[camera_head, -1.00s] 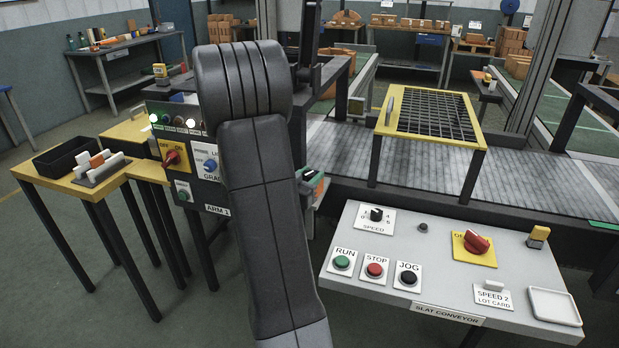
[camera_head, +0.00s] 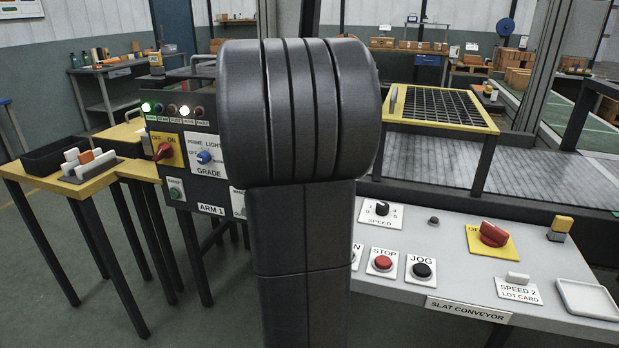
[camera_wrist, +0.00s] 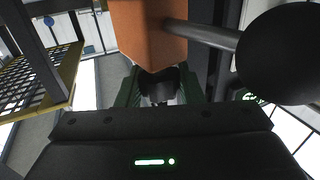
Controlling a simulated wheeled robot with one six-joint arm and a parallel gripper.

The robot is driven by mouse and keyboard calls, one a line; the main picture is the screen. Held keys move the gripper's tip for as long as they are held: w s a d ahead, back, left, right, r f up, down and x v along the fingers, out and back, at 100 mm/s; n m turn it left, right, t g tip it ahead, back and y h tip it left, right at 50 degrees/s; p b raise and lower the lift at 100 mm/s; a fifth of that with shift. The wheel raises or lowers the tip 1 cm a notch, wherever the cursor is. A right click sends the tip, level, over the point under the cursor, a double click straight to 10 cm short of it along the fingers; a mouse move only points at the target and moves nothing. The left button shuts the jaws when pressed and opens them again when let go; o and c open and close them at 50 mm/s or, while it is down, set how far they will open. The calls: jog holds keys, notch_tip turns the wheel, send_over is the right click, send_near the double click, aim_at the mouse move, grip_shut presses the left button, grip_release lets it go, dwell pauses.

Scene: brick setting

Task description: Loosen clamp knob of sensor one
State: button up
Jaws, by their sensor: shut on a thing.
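In the wrist view, my gripper (camera_wrist: 160,92) has its dark green fingers on either side of a small dark round knob (camera_wrist: 157,84) and is shut on it. An orange block (camera_wrist: 148,32) stands directly beyond the knob. A grey rod (camera_wrist: 205,34) runs from the block to a large black ball (camera_wrist: 283,52) at the right. No label shows which sensor this is. In the head view, my own arm fills the middle and hides the gripper and the knob.
The slat conveyor panel (camera_head: 465,303) is at the lower right, with buttons and a red switch. The grading panel (camera_head: 208,211) stands left of my arm. A yellow-framed grid table (camera_head: 490,124) stands over the conveyor. A yellow side table (camera_head: 100,182) is at the left.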

jog(key=shift+d+n+g+y+b, duration=0.1)
jog(key=shift+n+g+y+b, duration=0.2)
jog(key=shift+n+y+b, duration=1.15)
jog(key=shift+r+n+g+y+p, duration=0.1)
jog(key=shift+n+g+y+p, duration=0.35)
jog(key=shift+y, duration=0.65)
jog(key=shift+r+n+g+y+p, duration=0.1)
jog(key=shift+n+g+y+p, duration=0.15)
jog(key=shift+n+y+p, duration=0.6)
jog(key=n+g+y+p, duration=0.1)
jog(key=y+p, duration=0.1)
jog(key=n+g+y+p, duration=0.1)
jog(key=shift+r+y+p, duration=0.15)
jog(key=shift+y+p, duration=0.2)
jog(key=shift+y, duration=0.05)
jog(key=shift+w+n+g+y+p, duration=0.1)
jog(key=shift+n+g+y+p, duration=0.85)
jog(key=shift+g+y+p, duration=0.2)
jog(key=n+g+y+p, duration=0.2)
jog(key=n+g+p, duration=0.1)
jog(key=g, duration=0.1)
jog(key=shift+g+y, duration=0.35)
jog(key=shift+n+g+y+p, duration=0.6)
jog(key=shift+n+g+p, duration=0.4)
jog(key=shift+n+g, duration=0.95)
jog(key=shift+f+g, duration=0.2)
jog(key=shift+g, duration=0.45)
